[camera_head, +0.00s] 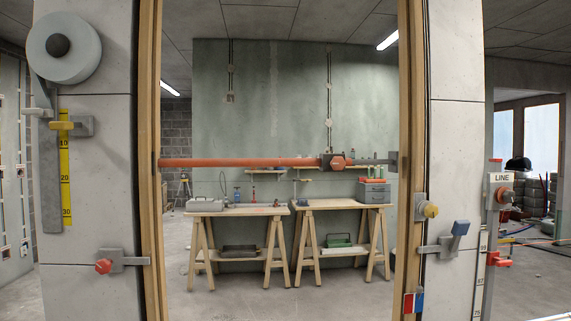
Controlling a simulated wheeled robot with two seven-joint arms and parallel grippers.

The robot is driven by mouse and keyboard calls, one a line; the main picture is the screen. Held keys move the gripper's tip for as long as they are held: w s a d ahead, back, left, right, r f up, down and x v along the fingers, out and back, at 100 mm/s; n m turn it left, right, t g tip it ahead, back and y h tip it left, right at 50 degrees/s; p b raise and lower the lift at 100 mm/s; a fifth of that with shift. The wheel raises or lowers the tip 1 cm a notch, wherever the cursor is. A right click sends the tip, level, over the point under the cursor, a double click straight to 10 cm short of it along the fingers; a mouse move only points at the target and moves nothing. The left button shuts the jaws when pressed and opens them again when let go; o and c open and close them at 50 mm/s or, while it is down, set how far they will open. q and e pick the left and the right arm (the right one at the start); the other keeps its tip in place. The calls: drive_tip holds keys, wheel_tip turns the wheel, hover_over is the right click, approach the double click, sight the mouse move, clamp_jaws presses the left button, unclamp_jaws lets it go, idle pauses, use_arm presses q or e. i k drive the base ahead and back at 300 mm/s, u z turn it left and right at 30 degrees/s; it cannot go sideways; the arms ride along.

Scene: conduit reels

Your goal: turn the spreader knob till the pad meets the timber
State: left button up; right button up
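The spreader is an orange-red bar (240,162) lying level across the doorway. Its left end meets the left timber (148,200). The red spreader knob (338,161) sits near the bar's right end, with a grey block beside it. A thin grey rod (368,161) runs right from the knob to the grey pad (392,161). The pad is beside the inner edge of the right timber (410,130); I cannot tell whether they touch or a thin gap is left. Neither of my grippers is in view.
Grey wall panels flank the doorway. The left one carries a reel (64,48), a yellow scale (66,180) and a red knob (103,266). The right one carries a yellow knob (430,210) and a blue-handled lever (459,229). Trestle tables (235,211) stand beyond.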

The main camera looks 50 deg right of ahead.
sight(337, 163)
drive_tip(key=z, duration=0.4)
drive_tip(key=i, duration=1.15)
drive_tip(key=z, duration=0.75)
